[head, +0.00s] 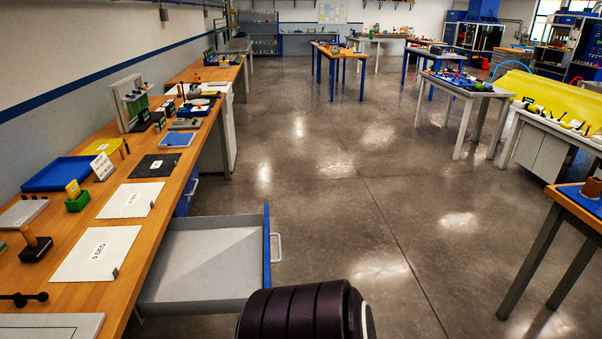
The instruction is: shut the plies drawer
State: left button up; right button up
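An open drawer (203,258) sticks out from under the wooden workbench (173,150) on the left, low over the floor. It has a grey, empty-looking inside, a blue front panel (267,243) and a pale bar handle (277,247) on the panel's outer side. No label for plies shows on it. A dark ribbed part of my own body is at the bottom centre, just in front of the drawer's near right corner. Neither of my grippers is in view.
On the bench lie white sheets (132,200), one marked 0 DEG (98,254), a blue tray (60,174) and small tools. Open concrete floor (340,215) lies right of the drawer. A table (567,204) stands at the right edge.

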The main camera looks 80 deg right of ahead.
aim_at(211, 265)
jog(key=l+z, duration=0.1)
jog(key=z, duration=0.35)
jog(key=l+z, duration=0.1)
jog(key=z, duration=0.4)
jog(key=l+z, duration=0.15)
jog(key=z, duration=0.3)
jog(key=l+z, duration=0.1)
jog(key=z, duration=0.4)
jog(key=i+l+z, duration=0.2)
jog(key=l, duration=0.25)
jog(key=k, duration=0.1)
